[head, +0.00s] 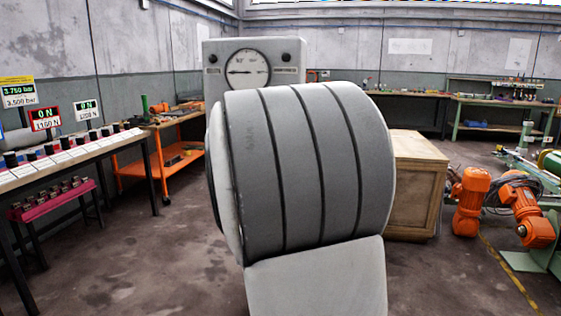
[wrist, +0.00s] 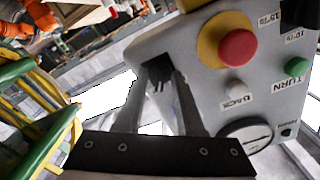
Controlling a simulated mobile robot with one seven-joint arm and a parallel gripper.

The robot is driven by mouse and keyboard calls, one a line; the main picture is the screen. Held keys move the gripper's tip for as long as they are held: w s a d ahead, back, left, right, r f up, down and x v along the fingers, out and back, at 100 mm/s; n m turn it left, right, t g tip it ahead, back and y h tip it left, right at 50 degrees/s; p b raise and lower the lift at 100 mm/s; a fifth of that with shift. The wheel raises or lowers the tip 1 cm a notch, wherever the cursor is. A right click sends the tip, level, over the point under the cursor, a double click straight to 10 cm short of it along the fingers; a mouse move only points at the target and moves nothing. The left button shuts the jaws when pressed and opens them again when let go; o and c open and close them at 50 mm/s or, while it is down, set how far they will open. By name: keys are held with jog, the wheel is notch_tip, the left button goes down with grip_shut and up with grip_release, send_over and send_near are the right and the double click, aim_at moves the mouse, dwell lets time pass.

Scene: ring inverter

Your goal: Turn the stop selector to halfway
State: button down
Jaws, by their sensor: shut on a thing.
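In the wrist view my gripper (wrist: 157,82) reaches up to the edge area of a light grey control panel (wrist: 190,50). Its two long grey fingers are shut on a small dark part (wrist: 160,76) between their tips, which appears to be the stop selector. Most of that part is hidden by the fingers, so its setting cannot be read. The panel also carries a red button (wrist: 238,48) on a yellow ring, a green button (wrist: 298,68) labelled TURN, a pale button (wrist: 236,87) labelled BACK and a round slotted dial (wrist: 249,134).
A bench with displays (head: 60,165) and an orange cart (head: 135,168) are left. Floor is open between them.

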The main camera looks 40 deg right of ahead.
jog(key=c, duration=0.9)
grip_release()
jog(key=shift+s+a, duration=0.1)
jog(key=shift+a, duration=0.05)
jog(key=shift+p+v, duration=2.25)
jog(key=shift+v, duration=6.35)
